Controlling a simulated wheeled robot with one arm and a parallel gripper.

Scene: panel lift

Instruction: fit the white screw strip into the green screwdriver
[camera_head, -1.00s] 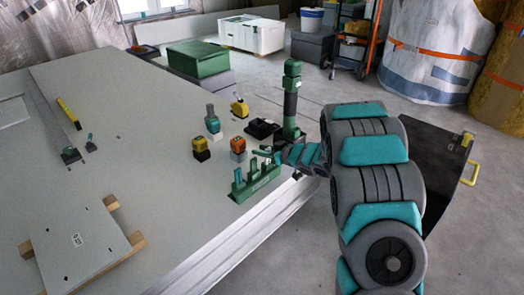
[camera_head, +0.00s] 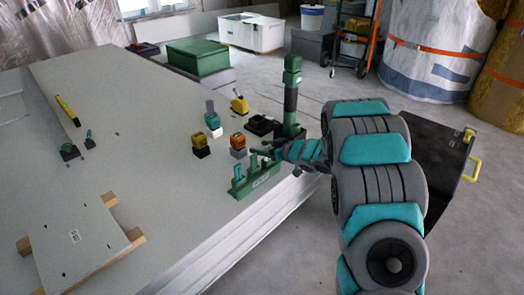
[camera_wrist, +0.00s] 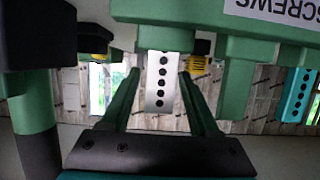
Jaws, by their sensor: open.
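The white screw strip (camera_wrist: 162,85), with a row of dark holes, hangs from the green rack (camera_wrist: 200,35) marked "SCREWS" in the upside-down wrist view. My gripper (camera_wrist: 160,75) is open, with one green finger on each side of the strip and gaps showing between. In the head view my gripper (camera_head: 262,153) is at the back of the green rack (camera_head: 255,183); the white strip cannot be made out there. A tall green and black upright tool (camera_head: 291,95), probably the green screwdriver, stands just behind my gripper.
A teal strip (camera_wrist: 298,95) hangs in the rack beside the white one. An orange tool (camera_head: 238,142), a yellow tool (camera_head: 200,141) and a grey-teal tool (camera_head: 212,117) stand near the rack. The panel's middle (camera_head: 140,130) is mostly clear.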

